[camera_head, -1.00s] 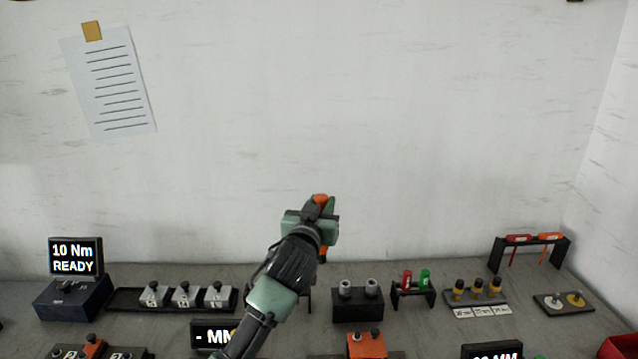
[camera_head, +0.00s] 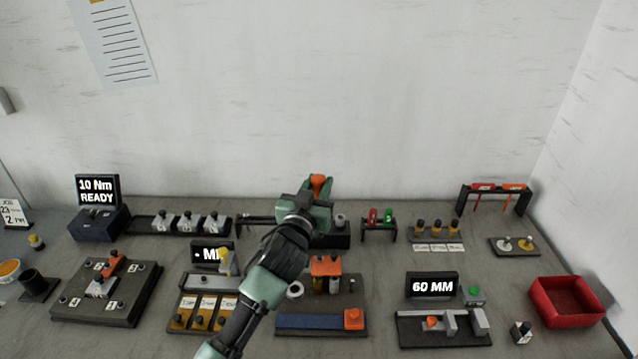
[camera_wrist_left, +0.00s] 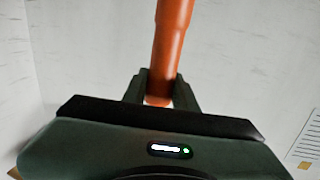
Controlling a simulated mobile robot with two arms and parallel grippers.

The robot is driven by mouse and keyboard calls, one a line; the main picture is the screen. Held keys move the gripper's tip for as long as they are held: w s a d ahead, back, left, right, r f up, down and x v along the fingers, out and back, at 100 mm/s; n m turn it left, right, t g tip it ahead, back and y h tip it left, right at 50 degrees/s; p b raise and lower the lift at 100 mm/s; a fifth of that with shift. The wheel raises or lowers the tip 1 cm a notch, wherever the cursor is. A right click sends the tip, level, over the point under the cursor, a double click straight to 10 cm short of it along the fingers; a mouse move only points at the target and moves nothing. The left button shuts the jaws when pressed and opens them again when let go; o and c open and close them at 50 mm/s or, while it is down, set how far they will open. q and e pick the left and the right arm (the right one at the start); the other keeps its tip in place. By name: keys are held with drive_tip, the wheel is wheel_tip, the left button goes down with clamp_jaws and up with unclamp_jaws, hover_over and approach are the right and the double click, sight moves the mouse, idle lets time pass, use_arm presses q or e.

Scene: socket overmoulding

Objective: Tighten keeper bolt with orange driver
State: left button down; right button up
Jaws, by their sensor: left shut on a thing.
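My left gripper (camera_head: 318,200) is raised in front of the back wall, above the far middle of the bench. It is shut on the orange driver (camera_head: 319,183), whose orange end sticks up above the fingers. In the left wrist view the driver's orange shaft (camera_wrist_left: 171,40) stands between the two fingers (camera_wrist_left: 160,97). The driver's lower end is hidden in the head view. An orange block with a dark knob or bolt (camera_head: 112,262) sits on the dark plate (camera_head: 135,300) at left; I cannot tell whether this is the keeper bolt. My right gripper is out of view.
A rack (camera_head: 465,200) at far right holds red and orange tools. A red bin (camera_head: 565,302), a "60 MM" display (camera_head: 432,286) and a "10 Nm READY" display (camera_head: 97,190) stand around. Several small stands line the back.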

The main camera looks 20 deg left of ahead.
use_arm(q)
drive_tip(key=shift+d+r, duration=0.1)
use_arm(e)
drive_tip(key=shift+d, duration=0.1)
